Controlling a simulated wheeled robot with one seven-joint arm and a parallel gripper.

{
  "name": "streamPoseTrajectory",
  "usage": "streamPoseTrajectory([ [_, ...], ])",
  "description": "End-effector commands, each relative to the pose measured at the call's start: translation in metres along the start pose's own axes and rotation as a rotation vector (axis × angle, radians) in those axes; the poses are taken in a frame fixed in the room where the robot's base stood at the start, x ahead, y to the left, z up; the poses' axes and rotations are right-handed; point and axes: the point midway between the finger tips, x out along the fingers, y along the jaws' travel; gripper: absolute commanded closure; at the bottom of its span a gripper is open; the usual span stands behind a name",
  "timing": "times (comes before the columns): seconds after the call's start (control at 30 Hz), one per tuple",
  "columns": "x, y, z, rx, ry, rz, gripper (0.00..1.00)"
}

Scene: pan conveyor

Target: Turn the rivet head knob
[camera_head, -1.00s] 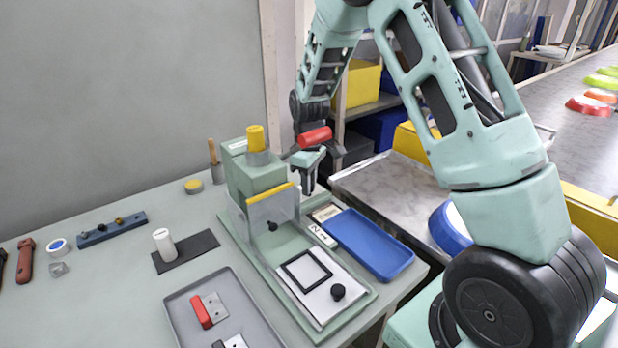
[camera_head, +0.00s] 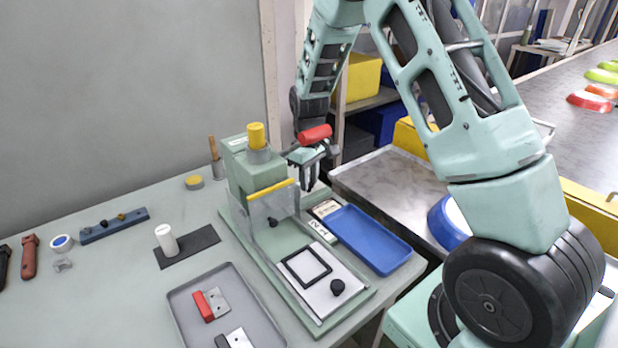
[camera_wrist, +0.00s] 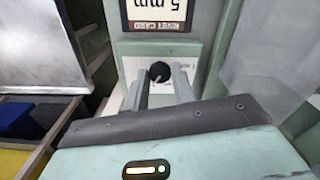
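A small black knob (camera_wrist: 159,71) with a light pointer mark sits on a white plate in the wrist view. My gripper (camera_wrist: 160,75) is open, with one grey finger on each side of the knob. Whether the fingers touch it I cannot tell. In the head view my gripper (camera_head: 310,182) points down by the right side of the green press (camera_head: 252,165), and this knob cannot be made out there.
The press has a yellow top cap (camera_head: 257,136), a clear shield (camera_head: 272,205) and a slide plate with another black knob (camera_head: 338,287). A blue tray (camera_head: 370,240) lies to the right, a grey parts tray (camera_head: 185,318) in front. A metal side table (camera_head: 385,180) stands behind.

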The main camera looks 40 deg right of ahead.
Motion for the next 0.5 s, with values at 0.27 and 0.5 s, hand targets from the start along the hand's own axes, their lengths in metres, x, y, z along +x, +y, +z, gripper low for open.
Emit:
streamPoseTrajectory([
  [0.27, 0.000, 0.000, 0.000, 0.000, 0.001, 0.000, 0.54],
  [0.5, -0.012, 0.001, -0.001, -0.002, 0.005, 0.002, 0.54],
])
